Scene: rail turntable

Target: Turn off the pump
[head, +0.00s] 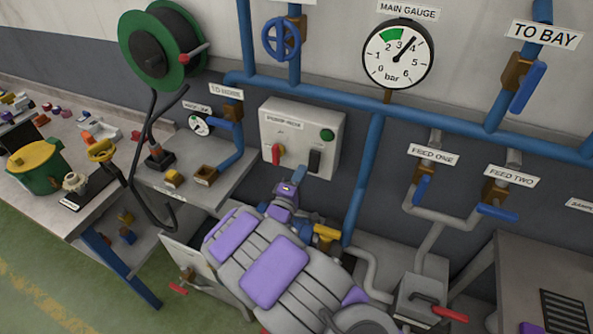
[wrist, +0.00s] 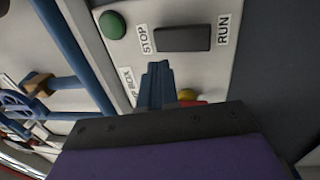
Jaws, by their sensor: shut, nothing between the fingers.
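The pump box (head: 296,122) is a pale box on the wall, with a green round lamp or button (head: 327,135), a black rocker (head: 314,160) and a red handle (head: 276,153). In the wrist view, the rocker (wrist: 183,38) has STOP at the end towards the green round part (wrist: 113,25) and RUN at the other. I cannot tell which end is pressed in. My gripper (wrist: 157,72) is shut and empty, its blue fingers just short of the rocker in the picture. The gap is unclear. A red and yellow part (wrist: 188,97) is partly hidden by my gripper.
Blue pipes (head: 370,180) run around the box. The main gauge (head: 398,54) needle points up and right, near 3 to 4. A hose reel (head: 160,45) and a shelf (head: 185,188) are on the left. Feed valves (head: 422,188) are on the right.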

